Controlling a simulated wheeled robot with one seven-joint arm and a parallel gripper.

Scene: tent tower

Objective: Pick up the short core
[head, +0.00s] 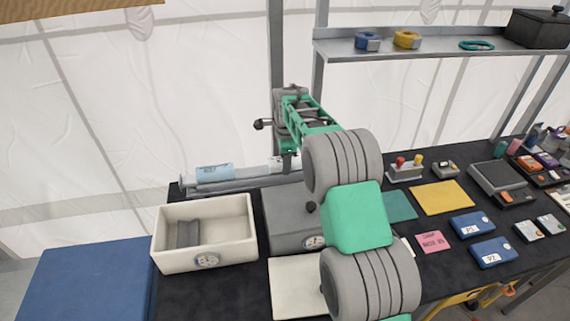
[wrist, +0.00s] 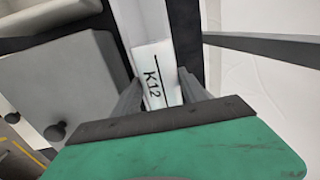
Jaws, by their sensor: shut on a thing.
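My gripper (wrist: 162,92) is shut on a pale core with a white label reading K12 (wrist: 155,72), which I take as the short core. The label shows between the two grey fingers in the wrist view. In the head view my arm reaches to the back of the bench, and a small part of the held core (head: 275,164) shows beside the gripper. A long grey core with a pale blue label (head: 213,172) lies to its left at the bench's back edge. Whether the held core still touches its support cannot be told.
A cream bin (head: 203,262) with a grey block inside stands at the left. A grey box with a dial (head: 290,222) stands in front of my gripper. A metal shelf (head: 440,50) hangs at the back right. Cards, stamps and small devices crowd the right side.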

